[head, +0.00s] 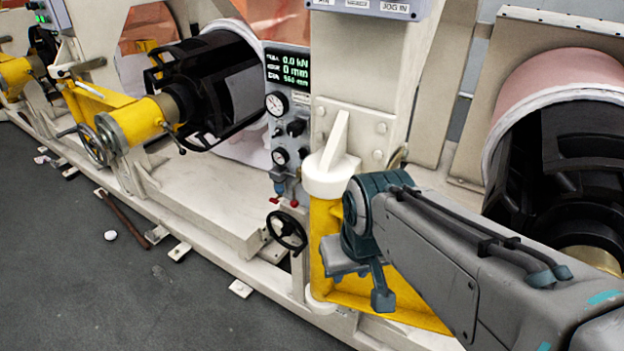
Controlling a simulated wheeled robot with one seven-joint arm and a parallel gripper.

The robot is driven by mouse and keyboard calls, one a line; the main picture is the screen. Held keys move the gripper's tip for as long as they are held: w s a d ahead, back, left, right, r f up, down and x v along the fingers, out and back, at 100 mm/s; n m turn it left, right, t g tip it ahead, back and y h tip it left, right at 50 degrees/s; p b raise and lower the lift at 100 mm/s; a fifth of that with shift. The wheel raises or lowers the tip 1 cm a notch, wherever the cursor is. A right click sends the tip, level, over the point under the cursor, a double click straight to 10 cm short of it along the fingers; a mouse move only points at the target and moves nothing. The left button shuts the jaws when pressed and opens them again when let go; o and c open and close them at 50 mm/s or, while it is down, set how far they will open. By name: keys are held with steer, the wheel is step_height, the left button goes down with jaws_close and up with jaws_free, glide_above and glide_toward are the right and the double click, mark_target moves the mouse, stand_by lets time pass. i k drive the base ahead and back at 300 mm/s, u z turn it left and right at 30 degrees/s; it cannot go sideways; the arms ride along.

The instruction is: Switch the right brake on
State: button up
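A grey control panel (288,120) with a green-lit display, two round gauges, black knobs and small red-tipped levers (283,200) stands left of the white column. I cannot tell which control is the right brake, as its labels are too small to read. My gripper (362,285) hangs in front of the yellow bracket (325,225), right of and below the panel. No object shows in it. Its fingers are partly hidden by their angle, so I cannot tell how far apart they are.
A black handwheel (287,231) is just left of my gripper. The white column (365,90) rises behind my arm. A black reel core (215,90) with a yellow hub is on the left, another roll (560,80) on the right.

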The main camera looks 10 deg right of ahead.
mark_target(278, 131)
steer(key=z, duration=0.2)
steer(key=k, duration=0.35)
steer(key=u, duration=1)
steer(key=i, duration=1.25)
steer(key=z, duration=0.05)
